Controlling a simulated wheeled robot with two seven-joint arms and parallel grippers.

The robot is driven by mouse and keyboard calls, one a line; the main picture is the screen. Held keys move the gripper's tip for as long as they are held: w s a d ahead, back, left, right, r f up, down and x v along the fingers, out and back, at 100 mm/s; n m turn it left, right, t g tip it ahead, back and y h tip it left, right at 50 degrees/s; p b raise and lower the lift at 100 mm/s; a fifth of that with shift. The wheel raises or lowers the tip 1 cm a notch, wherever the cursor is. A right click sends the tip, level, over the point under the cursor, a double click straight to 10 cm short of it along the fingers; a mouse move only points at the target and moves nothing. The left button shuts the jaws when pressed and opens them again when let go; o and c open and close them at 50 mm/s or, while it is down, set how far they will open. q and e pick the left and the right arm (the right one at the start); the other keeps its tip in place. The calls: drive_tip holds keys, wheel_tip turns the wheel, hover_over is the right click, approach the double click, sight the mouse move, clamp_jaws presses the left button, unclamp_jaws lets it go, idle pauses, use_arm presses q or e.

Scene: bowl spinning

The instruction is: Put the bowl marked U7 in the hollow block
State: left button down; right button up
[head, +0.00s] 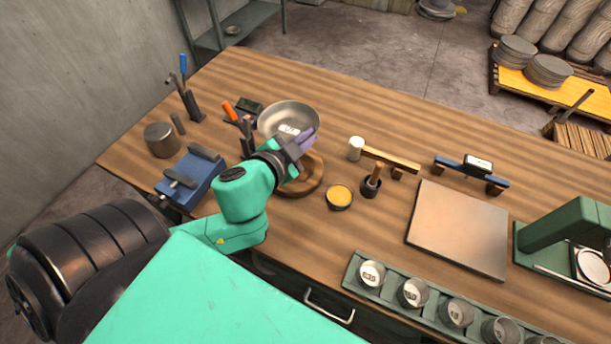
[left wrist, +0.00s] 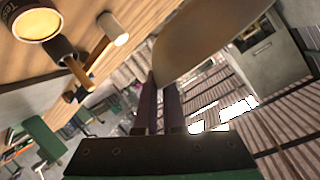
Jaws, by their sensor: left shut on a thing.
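A metal bowl (head: 285,112) with a white label, too small to read, is in the head view near the back left of the bench. My left gripper (head: 304,140) is shut on its rim; in the left wrist view the bowl (left wrist: 205,40) rises from between the dark fingers (left wrist: 160,105). The round wooden hollow block (head: 315,184) stands on the bench under my left gripper, and the gripper and wrist hide part of it. The bowl appears raised and tilted behind the block. My right gripper is out of view.
A blue vise (head: 190,180) and a metal cylinder (head: 161,140) stand left. A green rack (head: 390,300) holds several labelled cups in front. A flat plate (head: 458,230) lies right.

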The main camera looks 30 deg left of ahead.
use_arm(q)
hover_over(308, 181)
wheel_tip(308, 181, down, 6)
drive_tip(key=f, duration=0.1)
wheel_tip(308, 181, down, 6)
drive_tip(key=shift+w+a+f+b, duration=0.1)
drive_tip(key=shift+b, duration=0.85)
drive_tip(key=shift+f, duration=0.3)
drive_tip(key=shift+f+b, duration=0.55)
drive_tip(key=shift+b, duration=0.05)
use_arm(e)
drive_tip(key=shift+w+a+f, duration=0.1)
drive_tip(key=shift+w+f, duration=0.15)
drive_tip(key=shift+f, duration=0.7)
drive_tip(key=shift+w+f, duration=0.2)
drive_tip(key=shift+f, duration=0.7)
